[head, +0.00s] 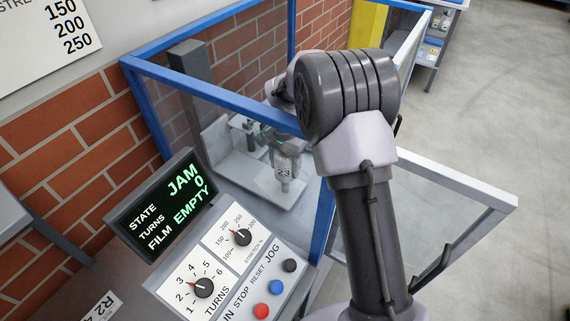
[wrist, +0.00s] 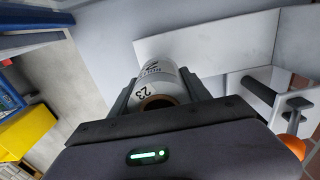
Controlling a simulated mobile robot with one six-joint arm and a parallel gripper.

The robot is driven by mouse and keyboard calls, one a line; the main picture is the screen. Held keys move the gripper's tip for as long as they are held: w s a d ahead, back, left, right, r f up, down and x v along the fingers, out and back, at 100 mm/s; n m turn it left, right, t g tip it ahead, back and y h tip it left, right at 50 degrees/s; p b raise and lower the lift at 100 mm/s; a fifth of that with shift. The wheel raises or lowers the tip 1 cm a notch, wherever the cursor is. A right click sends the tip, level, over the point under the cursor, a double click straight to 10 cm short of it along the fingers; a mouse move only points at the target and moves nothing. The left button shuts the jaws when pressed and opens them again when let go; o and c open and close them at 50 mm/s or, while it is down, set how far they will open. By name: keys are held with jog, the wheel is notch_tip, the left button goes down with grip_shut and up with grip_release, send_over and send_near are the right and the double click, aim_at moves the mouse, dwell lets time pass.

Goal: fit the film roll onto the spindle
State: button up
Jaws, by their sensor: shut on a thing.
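The film roll (head: 284,174) is a small white cylinder marked 23, inside the blue-framed enclosure in the head view. My gripper (head: 286,152) is shut on it and holds it from above. In the wrist view the roll (wrist: 160,75) lies between the two dark jaws, with its brown core end toward the camera. I cannot pick out the spindle for certain. Whether the roll touches anything below is not clear. My arm hides part of the enclosure's right side.
The blue frame (head: 200,94) with clear panels surrounds the work space, and a panel door (head: 450,186) stands open at right. The control panel (head: 240,262) is in front; its display (head: 165,205) reads JAM, turns 0, film EMPTY. A brick wall (head: 65,160) is behind.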

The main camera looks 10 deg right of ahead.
jog(key=shift+f+b, duration=2.45)
jog(key=shift+f, duration=1.25)
jog(key=o, duration=1.7)
jog(key=shift+s+f, duration=0.1)
jog(key=shift+f, duration=0.1)
notch_tip(320, 180, up, 9)
jog(key=p, duration=0.6)
jog(key=shift+r, duration=0.2)
jog(key=shift+w, duration=0.2)
